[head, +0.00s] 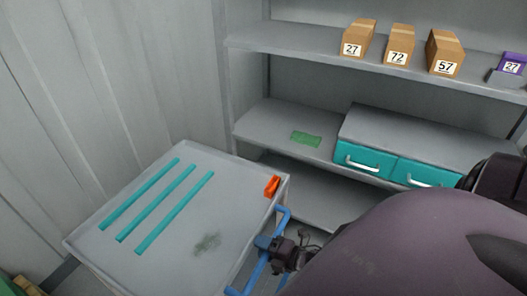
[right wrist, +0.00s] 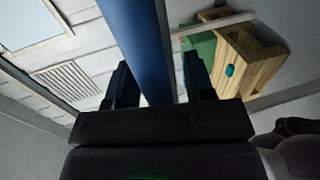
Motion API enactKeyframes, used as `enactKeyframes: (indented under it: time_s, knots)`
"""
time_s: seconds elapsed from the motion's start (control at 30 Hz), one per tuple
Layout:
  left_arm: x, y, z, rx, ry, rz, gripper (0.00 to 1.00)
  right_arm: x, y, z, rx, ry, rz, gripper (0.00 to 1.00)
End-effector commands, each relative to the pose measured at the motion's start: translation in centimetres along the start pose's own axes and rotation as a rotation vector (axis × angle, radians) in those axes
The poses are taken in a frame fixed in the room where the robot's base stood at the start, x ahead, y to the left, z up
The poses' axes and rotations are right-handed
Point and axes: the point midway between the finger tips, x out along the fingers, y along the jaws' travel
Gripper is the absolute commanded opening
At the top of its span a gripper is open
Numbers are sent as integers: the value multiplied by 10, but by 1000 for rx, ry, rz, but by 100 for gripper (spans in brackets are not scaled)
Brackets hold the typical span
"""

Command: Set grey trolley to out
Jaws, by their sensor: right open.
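The grey trolley (head: 105,255) stands at the lower left in the head view, with three teal strips on its top. Its blue handle (head: 284,214) runs along its right side. My right gripper (head: 268,243) is at the handle, with its jaws open. In the right wrist view, the blue handle bar (right wrist: 137,40) passes between the two fingers of my right gripper (right wrist: 158,80). The picture does not show whether the fingers touch it. An orange piece (head: 272,186) sits at the trolley's far right corner. My left gripper is not in view.
A grey shelf unit (head: 290,36) stands behind the trolley, bearing several numbered boxes, a green patch (head: 306,139) and a cabinet with teal drawers (head: 365,160). A corrugated wall (head: 120,80) is close on the left. A wooden crate (right wrist: 250,60) shows in the right wrist view.

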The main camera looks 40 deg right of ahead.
Motion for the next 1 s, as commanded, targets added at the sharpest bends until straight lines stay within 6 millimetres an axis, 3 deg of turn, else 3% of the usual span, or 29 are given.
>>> enactKeyframes:
  time_s: [0.17, 0.6, 1.0]
  knots:
    - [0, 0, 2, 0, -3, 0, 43, -19, -1, 0, 0, -1, -2, 48]
    - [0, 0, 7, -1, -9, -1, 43, -92, -1, 0, 0, -2, -3, 48]
    - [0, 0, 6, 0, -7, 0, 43, -107, 0, 0, -1, 0, -1, 48]
